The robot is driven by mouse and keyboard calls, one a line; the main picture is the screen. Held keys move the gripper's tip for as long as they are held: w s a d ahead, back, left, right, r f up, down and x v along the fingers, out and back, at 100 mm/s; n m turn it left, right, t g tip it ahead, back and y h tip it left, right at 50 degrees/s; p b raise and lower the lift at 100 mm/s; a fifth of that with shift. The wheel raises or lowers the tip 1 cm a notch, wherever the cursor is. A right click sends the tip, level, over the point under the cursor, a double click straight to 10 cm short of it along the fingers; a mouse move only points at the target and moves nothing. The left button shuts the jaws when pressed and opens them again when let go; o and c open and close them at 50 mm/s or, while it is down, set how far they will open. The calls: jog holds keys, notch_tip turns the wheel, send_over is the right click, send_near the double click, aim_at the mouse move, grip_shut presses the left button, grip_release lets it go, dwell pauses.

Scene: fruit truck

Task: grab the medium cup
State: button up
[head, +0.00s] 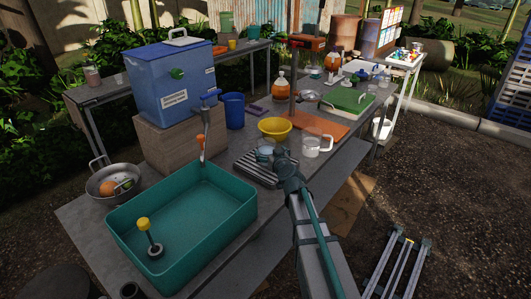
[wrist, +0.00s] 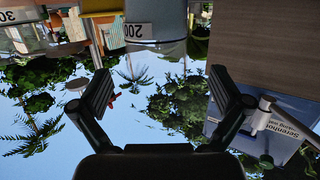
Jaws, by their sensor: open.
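My gripper (head: 281,164) is over the striped rack on the bench in the head view. In the upside-down wrist view my gripper (wrist: 166,98) has its two fingers wide apart, with nothing between them. A cup marked 200 (wrist: 157,30) shows beyond the fingertips at the top of that view. Part of another vessel marked 30 (wrist: 20,14) is cut off at its upper left corner. In the head view a small clear cup (head: 264,157) stands on the striped rack (head: 252,171), close left of my gripper. I cannot tell which one is the medium cup.
A clear handled jug (head: 312,146) stands right of my gripper, with a yellow bowl (head: 275,129) behind. A green basin (head: 180,222) fills the near bench. A blue cooler (head: 172,80) stands on a box (head: 172,139). A metal pan (head: 103,186) is at left.

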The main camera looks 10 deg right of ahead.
aim_at(264, 141)
jog(key=x, duration=0.2)
jog(key=p+x, duration=0.2)
jog(key=x, duration=0.1)
jog(key=shift+w+d+r, duration=0.2)
jog(key=shift+w+r, duration=0.1)
jog(key=shift+w, duration=0.1)
jog(key=shift+w+f, duration=0.15)
jog(key=shift+w, duration=0.05)
jog(key=c, duration=1.3)
jog(key=shift+c, duration=0.2)
jog(key=s+r, duration=1.3)
jog(key=s, duration=0.1)
jog(key=shift+d+b, duration=0.2)
jog(key=shift+b, duration=0.15)
